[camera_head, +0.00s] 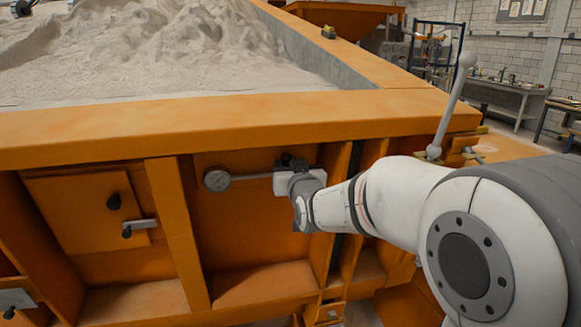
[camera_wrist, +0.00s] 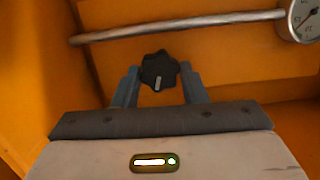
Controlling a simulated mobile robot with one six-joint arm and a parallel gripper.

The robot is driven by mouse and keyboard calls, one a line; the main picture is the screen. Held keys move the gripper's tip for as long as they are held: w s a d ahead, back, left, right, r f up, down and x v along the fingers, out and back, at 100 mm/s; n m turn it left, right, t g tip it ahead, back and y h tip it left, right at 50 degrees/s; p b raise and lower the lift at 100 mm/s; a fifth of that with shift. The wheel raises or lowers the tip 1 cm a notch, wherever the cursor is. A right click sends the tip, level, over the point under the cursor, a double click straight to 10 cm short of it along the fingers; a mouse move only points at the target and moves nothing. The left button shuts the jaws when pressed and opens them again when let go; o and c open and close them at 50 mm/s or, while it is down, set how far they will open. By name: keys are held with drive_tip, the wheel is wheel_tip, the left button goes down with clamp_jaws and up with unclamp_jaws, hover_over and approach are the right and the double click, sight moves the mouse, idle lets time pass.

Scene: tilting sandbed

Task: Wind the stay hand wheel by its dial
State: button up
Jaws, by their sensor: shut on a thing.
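A black lobed hand wheel (camera_wrist: 158,70) with a pale mark on its face shows in the wrist view, in front of the orange panel. My gripper (camera_wrist: 159,76) is shut on it, one finger on each side. In the head view the dial (camera_head: 216,180) is at the left of my gripper (camera_head: 288,164), inside an orange bay. The hand wheel is mostly hidden there by my gripper.
The orange sandbed rim (camera_head: 230,120) runs above the bay, with sand (camera_head: 150,50) behind it. Orange ribs (camera_head: 178,225) flank the bay. A grey lever (camera_head: 452,105) with a ball top stands at the right.

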drive_tip(key=shift+f+b, duration=0.15)
drive_tip(key=shift+b, duration=0.35)
drive_tip(key=n+h+b, duration=0.1)
drive_tip(key=n, duration=0.1)
drive_tip(key=n+b, duration=0.2)
drive_tip(key=n, duration=0.1)
drive_tip(key=shift+a+t+h, duration=0.15)
drive_tip(key=shift+t+h, duration=0.15)
drive_tip(key=shift+h, duration=0.1)
drive_tip(key=n, duration=0.3)
drive_tip(key=shift+a+t, duration=0.1)
drive_tip(key=shift+t, duration=0.2)
drive_tip(key=n, duration=0.3)
drive_tip(key=n+t+b, duration=0.1)
drive_tip(key=n, duration=0.3)
drive_tip(key=n+t+h+b, duration=0.1)
drive_tip(key=n, duration=0.3)
drive_tip(key=shift+f, duration=0.25)
